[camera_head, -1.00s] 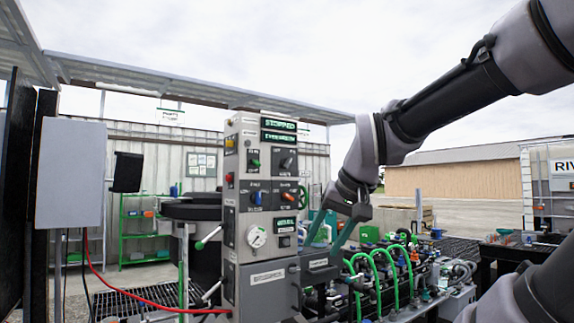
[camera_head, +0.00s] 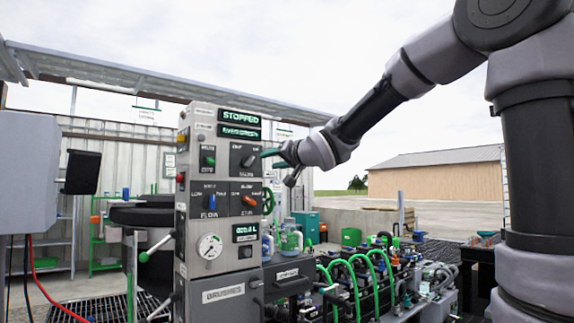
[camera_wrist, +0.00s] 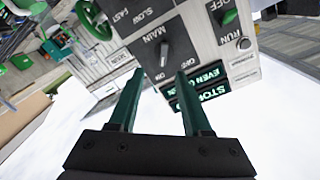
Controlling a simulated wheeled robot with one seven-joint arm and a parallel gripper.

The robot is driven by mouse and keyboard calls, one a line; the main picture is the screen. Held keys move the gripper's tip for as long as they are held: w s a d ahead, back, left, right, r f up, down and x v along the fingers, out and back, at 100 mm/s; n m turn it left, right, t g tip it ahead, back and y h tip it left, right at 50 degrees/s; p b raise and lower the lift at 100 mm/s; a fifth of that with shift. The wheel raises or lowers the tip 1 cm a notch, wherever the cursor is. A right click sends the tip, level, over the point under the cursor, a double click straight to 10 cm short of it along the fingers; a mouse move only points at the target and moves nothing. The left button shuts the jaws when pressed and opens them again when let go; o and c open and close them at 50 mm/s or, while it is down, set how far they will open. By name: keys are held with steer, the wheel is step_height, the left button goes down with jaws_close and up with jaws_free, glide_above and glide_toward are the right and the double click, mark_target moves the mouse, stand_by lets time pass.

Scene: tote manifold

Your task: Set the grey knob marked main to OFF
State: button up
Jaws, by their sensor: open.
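The grey knob marked main (camera_head: 249,160) sits on a dark plate at the upper right of the control panel's front. In the wrist view the knob (camera_wrist: 165,52) stands beside the word MAIN, just beyond the fingertips and roughly between them. Its small position labels are too blurred to read surely. My gripper (camera_wrist: 160,75) is open, with two green fingers apart and nothing between them. In the head view my gripper (camera_head: 272,160) is just right of the knob, at its height, apart from it or nearly touching; I cannot tell which.
A green knob (camera_head: 208,157), a blue knob (camera_head: 212,202) and an orange knob (camera_head: 249,201) are close by on the panel. The display (camera_head: 240,116) reads STOPPED. Green hoses (camera_head: 340,268) stand low on the right. The space above the hoses is clear.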

mark_target(251, 162)
steer(key=x, duration=1.1)
steer(key=shift+w+a+r, duration=0.15)
steer(key=shift+a+r, duration=0.05)
steer(key=shift+r, duration=0.2)
steer(key=shift+c, duration=0.3)
jaws_close()
